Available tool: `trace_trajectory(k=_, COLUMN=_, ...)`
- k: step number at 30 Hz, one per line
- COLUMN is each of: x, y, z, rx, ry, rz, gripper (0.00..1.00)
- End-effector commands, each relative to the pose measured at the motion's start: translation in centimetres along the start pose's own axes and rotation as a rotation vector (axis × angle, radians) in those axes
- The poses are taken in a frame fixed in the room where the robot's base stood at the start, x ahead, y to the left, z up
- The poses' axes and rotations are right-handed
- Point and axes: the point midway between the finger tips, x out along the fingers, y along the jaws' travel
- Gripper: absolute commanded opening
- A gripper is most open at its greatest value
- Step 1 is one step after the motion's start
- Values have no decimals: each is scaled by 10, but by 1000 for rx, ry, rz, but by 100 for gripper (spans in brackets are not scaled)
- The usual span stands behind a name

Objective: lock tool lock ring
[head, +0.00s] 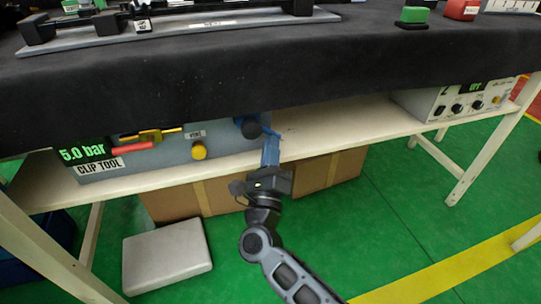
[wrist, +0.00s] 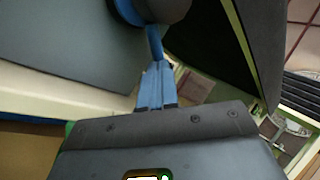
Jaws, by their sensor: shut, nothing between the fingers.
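The clip tool box (head: 165,160) is a grey panel on the shelf under the table, with a green "5.0 bar" display and a "CLIP TOOL" label. At its right end is a black round knob (head: 251,129) with a blue ring behind it, likely the lock ring (head: 238,121). A thin blue tab extends from the ring to the right. In the wrist view the black knob (wrist: 168,9) and blue tab (wrist: 154,42) are at the top. My gripper (head: 271,140) has blue fingers, shut and empty, with tips (wrist: 158,66) at the tab's end. I cannot tell whether they touch.
A yellow knob (head: 198,151) and a red-and-brass fitting (head: 140,142) are on the box's front. The table's dark cloth (head: 300,75) hangs above. A second control box (head: 455,104) stands right on the shelf (head: 345,130). Cardboard boxes (head: 330,170) lie below.

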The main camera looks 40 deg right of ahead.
Motion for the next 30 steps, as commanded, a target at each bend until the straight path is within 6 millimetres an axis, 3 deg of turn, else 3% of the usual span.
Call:
trace_trajectory(k=8, x=0, y=-1, z=-2, rx=-15, ry=-10, rz=0, gripper=0)
trace_trajectory(k=16, x=7, y=-12, z=-4, rx=-162, ry=-107, rz=-1, gripper=0)
trace_trajectory(k=30, x=7, y=-11, z=-4, rx=-170, ry=-113, rz=0, gripper=0)
